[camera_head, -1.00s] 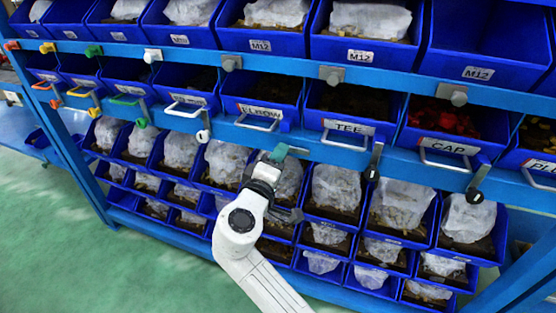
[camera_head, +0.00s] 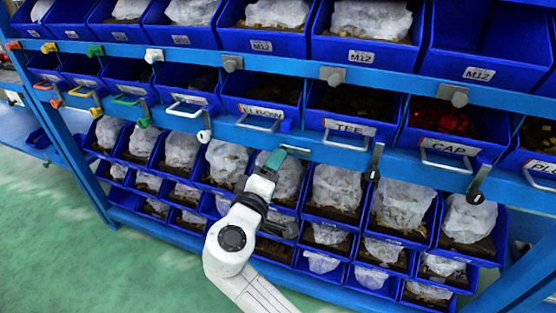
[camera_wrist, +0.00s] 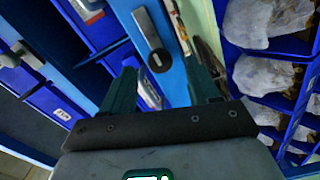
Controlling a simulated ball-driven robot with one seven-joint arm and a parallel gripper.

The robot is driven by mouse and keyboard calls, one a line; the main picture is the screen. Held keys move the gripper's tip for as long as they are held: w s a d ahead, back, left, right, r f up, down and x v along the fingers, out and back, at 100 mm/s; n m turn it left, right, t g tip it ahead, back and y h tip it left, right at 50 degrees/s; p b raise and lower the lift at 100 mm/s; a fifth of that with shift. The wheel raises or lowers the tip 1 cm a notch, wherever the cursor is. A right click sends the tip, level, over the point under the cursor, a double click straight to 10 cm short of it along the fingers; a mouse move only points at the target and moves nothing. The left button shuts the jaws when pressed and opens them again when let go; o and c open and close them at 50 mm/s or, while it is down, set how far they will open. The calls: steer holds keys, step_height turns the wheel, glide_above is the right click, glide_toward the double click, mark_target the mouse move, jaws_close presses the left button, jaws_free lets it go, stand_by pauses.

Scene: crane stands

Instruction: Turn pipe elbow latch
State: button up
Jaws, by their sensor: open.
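The elbow bin (camera_head: 262,92) is a blue bin with a white ELBOW label and a silver handle in the middle row. Its latch (camera_head: 297,150) shows as a pale bar lying sideways along the blue rail, just beyond my fingertips. In the wrist view the latch (camera_wrist: 147,30) is a silver bar with a dark round end, in line with the gap between my fingers. My gripper (camera_head: 273,160) is open and empty, a little below the rail. Its two dark green fingers spread in the wrist view (camera_wrist: 160,75); contact with the latch cannot be told.
Other latches hang down from the rail beside the TEE bin (camera_head: 352,110) and the CAP bin (camera_head: 450,130). Rows of small blue bins with plastic-wrapped parts (camera_head: 335,190) stand below the rail. The green floor (camera_head: 100,260) at the lower left is clear.

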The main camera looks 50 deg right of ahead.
steer(key=v, duration=0.7)
steer(key=shift+a, duration=0.15)
steer(key=s+d+f+m+g+y, duration=0.1)
steer(key=s+d+f+g+y, duration=0.1)
steer(key=s+f+y, duration=0.45)
steer(key=s+d+f+g+y, duration=0.15)
steer(key=s+f, duration=0.25)
steer(key=f, duration=0.6)
steer(key=s+a+f+g+y, duration=0.2)
steer(key=s+a+f+y, duration=0.6)
steer(key=s, duration=0.3)
step_height(320, 180, up, 15)
steer(key=p, duration=1.5)
steer(key=shift+s+d+f+y, duration=0.2)
steer(key=shift+s+d+y, duration=0.1)
steer(key=shift+y, duration=0.1)
